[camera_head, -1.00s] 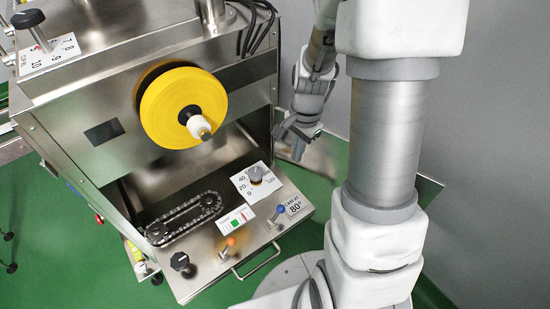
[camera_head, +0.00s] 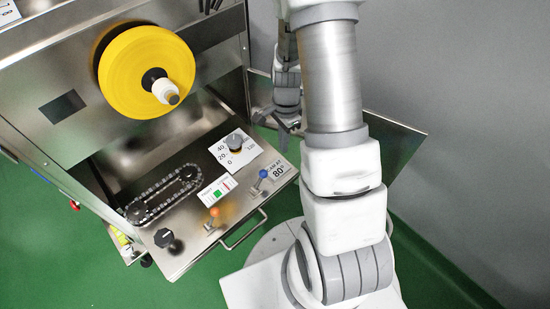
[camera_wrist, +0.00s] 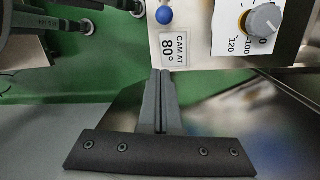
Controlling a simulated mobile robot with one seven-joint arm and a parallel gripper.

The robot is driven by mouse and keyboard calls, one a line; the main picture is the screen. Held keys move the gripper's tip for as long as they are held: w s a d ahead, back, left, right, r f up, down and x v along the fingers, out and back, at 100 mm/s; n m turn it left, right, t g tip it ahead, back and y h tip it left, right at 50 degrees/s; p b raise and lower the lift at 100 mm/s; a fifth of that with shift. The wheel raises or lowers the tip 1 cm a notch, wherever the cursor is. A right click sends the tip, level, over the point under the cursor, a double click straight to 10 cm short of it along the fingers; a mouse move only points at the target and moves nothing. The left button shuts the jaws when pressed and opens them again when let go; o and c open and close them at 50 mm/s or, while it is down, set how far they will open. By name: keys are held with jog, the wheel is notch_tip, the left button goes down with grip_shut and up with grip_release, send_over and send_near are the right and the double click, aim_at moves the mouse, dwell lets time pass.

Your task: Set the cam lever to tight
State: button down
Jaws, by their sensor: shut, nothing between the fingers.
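A small lever with a blue ball end (camera_head: 263,173) stands on the front panel of the steel machine, beside a white label reading "CAM AT 80°" (camera_head: 278,170). The blue ball also shows at the top of the wrist view (camera_wrist: 164,15), with the label (camera_wrist: 173,48) below it. A second lever, with an orange ball (camera_head: 214,212), stands further left. My gripper (camera_head: 283,148) is to the right of the panel, a little up and right of the blue ball. In the wrist view my gripper (camera_wrist: 160,73) has its fingers shut together, empty, apart from the blue ball.
A grey dial (camera_head: 236,142) on a numbered plate sits above the blue lever; it also shows in the wrist view (camera_wrist: 262,20). A yellow reel (camera_head: 145,70) is above.

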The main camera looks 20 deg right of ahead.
aim_at(260, 181)
jog(key=f+b, duration=0.1)
jog(key=f, duration=0.2)
jog(key=f+b, duration=0.1)
jog(key=f, duration=0.3)
jog(key=s+f+b, duration=0.1)
jog(key=f+b, duration=0.1)
jog(key=f, duration=0.1)
jog(key=shift+a+f, duration=0.15)
jog(key=shift+a, duration=0.15)
jog(key=a+r, duration=0.2)
jog(key=a, duration=0.1)
jog(key=shift+s, duration=0.1)
jog(key=shift+a+r, duration=0.15)
jog(key=shift+a, duration=0.2)
